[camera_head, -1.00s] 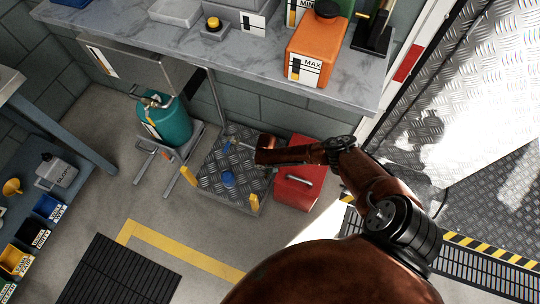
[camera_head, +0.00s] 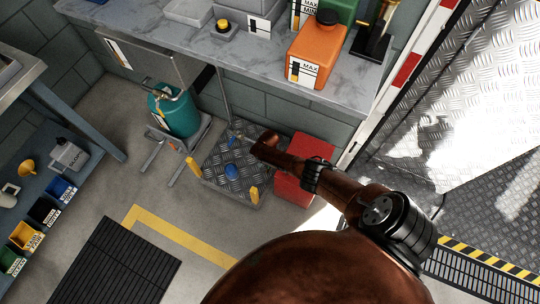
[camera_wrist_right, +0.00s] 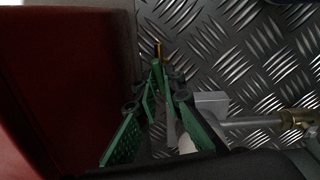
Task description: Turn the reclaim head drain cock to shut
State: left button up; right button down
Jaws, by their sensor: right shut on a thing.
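In the right wrist view my right gripper (camera_wrist_right: 160,72) has its green fingers drawn together at the tips, with a thin yellow piece (camera_wrist_right: 157,48) at them. It looks like the cock's lever, but its link to a valve body is hidden. Beside the fingers are a grey block (camera_wrist_right: 210,102), a metal pipe (camera_wrist_right: 250,121) and a brass fitting (camera_wrist_right: 298,119). In the head view my right arm reaches down to the checker-plate platform (camera_head: 215,178), and its fingers cannot be made out. My left gripper is not in view.
A red case (camera_head: 306,170) stands right of the platform, close by my right arm. A teal tank (camera_head: 178,112) stands to the left. The marble-topped bench (camera_head: 250,62) overhangs behind.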

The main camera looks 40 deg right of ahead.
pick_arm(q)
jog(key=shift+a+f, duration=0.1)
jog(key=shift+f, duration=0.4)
pick_arm(e)
jog(key=shift+s+m, duration=0.1)
jog(key=shift+m, duration=1)
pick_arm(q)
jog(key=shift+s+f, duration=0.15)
pick_arm(e)
jog(key=c, duration=2)
grip_release()
jog(key=shift+c, duration=0.2)
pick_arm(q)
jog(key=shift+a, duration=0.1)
pick_arm(e)
jog(key=shift+a+r, duration=0.15)
jog(key=shift+r, duration=0.55)
notch_tip(320, 180, up, 11)
jog(key=shift+d+f, duration=0.15)
jog(key=shift+d, duration=0.05)
